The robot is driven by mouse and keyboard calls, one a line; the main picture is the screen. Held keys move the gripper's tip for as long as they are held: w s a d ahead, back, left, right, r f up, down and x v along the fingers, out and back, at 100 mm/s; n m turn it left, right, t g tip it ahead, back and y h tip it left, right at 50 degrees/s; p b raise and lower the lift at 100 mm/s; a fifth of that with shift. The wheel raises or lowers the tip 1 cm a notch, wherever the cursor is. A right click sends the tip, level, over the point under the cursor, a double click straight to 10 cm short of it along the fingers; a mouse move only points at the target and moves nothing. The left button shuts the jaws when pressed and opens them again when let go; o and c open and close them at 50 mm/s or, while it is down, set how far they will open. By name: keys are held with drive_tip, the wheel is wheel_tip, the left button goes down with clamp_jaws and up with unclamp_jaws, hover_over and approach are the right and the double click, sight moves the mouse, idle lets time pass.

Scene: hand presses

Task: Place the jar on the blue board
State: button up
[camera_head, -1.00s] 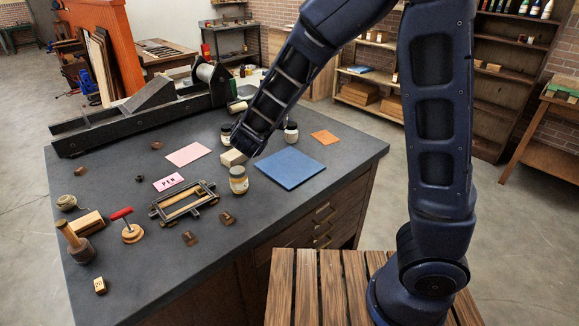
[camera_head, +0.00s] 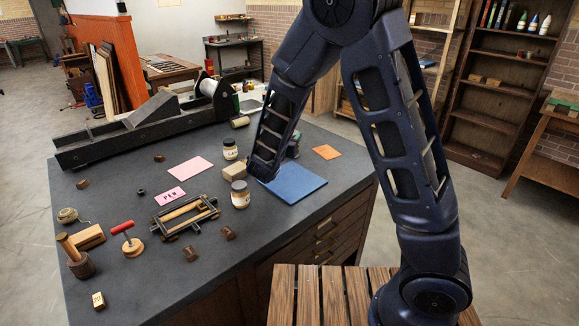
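The blue board (camera_head: 298,185) lies flat on the dark bench top near its right side, and no jar shows on its visible part. A jar with a dark lid and yellowish contents (camera_head: 240,195) stands just left of the board. Another dark-lidded jar (camera_head: 230,149) stands farther back. My arm comes down over the board's far left edge. A small grey-green shape (camera_head: 293,146) shows behind the forearm, where a third jar stood; I cannot tell whether it is jar or gripper. My fingertips are hidden by the arm, so their opening and any hold do not show.
A pale block (camera_head: 235,172) sits beside the near jar. An orange card (camera_head: 326,152) and pink cards (camera_head: 190,168) lie flat. A metal frame (camera_head: 186,215), a red-handled tool (camera_head: 127,238) and a long press (camera_head: 145,125) take up the left. The front right bench top is clear.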

drive_tip(key=shift+f, duration=5.9)
drive_tip(key=shift+f, duration=0.1)
drive_tip(key=o, duration=1.1)
drive_tip(key=v, duration=1.2)
